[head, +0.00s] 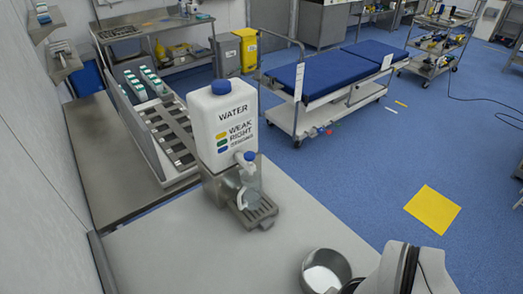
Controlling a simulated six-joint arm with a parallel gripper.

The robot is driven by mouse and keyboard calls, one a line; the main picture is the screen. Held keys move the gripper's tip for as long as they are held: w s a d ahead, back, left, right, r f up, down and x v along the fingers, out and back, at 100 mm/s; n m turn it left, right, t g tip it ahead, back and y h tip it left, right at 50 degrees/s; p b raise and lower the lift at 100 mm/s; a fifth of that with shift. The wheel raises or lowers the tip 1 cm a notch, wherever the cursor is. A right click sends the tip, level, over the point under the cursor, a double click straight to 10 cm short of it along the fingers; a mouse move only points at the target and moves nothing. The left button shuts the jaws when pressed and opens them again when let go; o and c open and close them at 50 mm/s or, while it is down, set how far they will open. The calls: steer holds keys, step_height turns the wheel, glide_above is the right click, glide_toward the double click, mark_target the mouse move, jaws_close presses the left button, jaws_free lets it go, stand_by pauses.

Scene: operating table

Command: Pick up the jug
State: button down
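A clear jug (246,188) with a curved pale handle stands under the tap of a large white water container (224,122). It appears to rest on the slotted grey drip tray (261,214) of the dispenser stand. The jug is see-through, so its outline and contents are hard to make out. The white container has a blue cap and the word WATER on its front. My gripper is not in view; only a grey part of my arm shows at the bottom right, well apart from the jug.
A round metal vessel (343,264) with something white inside stands at the bottom, beside my arm. The pale tabletop (190,250) is clear in front of the dispenser. A slotted rack (158,138) stands behind left. A blue-topped trolley (330,75) stands beyond on the floor.

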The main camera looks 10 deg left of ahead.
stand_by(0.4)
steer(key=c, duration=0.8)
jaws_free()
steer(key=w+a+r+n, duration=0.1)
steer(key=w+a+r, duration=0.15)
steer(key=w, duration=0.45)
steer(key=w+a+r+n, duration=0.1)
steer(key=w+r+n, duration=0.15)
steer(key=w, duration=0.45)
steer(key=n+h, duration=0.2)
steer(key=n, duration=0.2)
glide_above(241, 207)
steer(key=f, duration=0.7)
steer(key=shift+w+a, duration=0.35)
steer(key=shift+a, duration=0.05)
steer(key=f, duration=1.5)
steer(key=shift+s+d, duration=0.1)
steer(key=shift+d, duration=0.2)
